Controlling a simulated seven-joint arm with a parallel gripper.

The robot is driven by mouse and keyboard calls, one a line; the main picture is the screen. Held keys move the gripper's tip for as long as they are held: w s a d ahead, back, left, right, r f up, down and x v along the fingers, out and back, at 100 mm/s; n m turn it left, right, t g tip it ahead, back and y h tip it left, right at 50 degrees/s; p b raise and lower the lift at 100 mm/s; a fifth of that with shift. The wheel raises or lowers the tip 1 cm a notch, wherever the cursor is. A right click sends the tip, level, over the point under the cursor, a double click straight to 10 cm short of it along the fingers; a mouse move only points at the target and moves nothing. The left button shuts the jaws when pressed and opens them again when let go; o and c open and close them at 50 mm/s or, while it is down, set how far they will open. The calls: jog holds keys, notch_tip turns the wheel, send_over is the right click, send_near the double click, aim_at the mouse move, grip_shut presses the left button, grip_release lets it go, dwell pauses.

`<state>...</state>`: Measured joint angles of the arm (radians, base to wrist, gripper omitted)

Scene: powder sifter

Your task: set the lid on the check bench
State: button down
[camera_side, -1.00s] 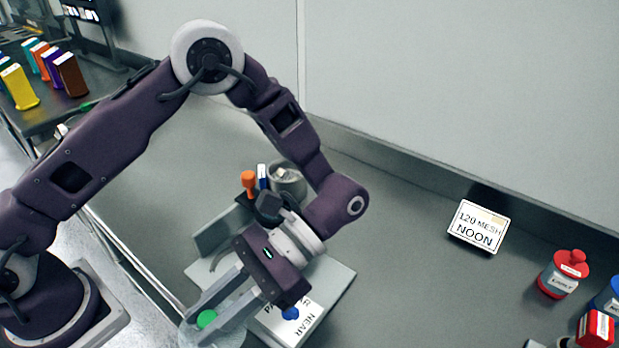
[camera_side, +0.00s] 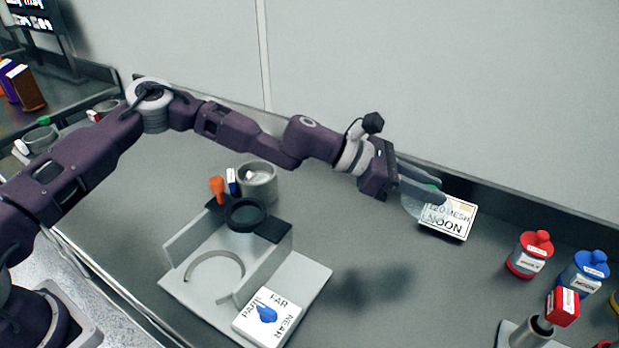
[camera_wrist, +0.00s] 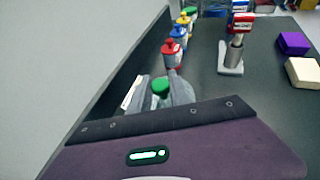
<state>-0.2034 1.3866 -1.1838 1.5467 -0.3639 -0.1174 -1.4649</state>
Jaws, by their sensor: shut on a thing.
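My gripper (camera_side: 424,190) is at the end of the outstretched arm, right of centre, in the air above the dark grey bench top (camera_side: 390,255). It is shut on the lid (camera_side: 413,209), a clear, faint disc with a green knob. The lid appears tilted and overlaps the "120 MESH NOON" card (camera_side: 447,222) in the side view. In the wrist view the green knob (camera_wrist: 160,86) shows between the fingers, and the clear disc is hard to make out. A dark shadow lies on the bench below and left of the gripper.
A pale fixture (camera_side: 215,300) with a ring and a FAR/NEAR card (camera_side: 268,316) stands at centre left. Behind it are a dark ring (camera_side: 245,215) and a grey cup (camera_side: 258,182). Red (camera_side: 530,255) and blue (camera_side: 584,272) jars stand at right. The bench middle is clear.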

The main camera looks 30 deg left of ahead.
jog(key=w+a+r+n+t+y, duration=0.3)
jog(key=w+a+n+t+y, duration=0.5)
jog(key=w+a+n+y, duration=0.35)
jog(key=s+a+f+n+g+y, duration=0.2)
jog(key=a+n+g+y, duration=0.1)
jog(key=a+n+y, duration=0.5)
jog(key=s+a+f+n+g+y, duration=0.25)
jog(key=a+n+g+y, duration=0.2)
jog(key=a, duration=0.45)
jog(key=shift+n+t, duration=0.4)
jog(key=shift+t, duration=0.05)
jog(key=f, duration=0.6)
jog(key=w+f, duration=0.1)
jog(key=f, duration=0.2)
jog(key=shift+f, duration=0.2)
jog(key=shift+f, duration=0.2)
jog(key=c, duration=1.2)
grip_release()
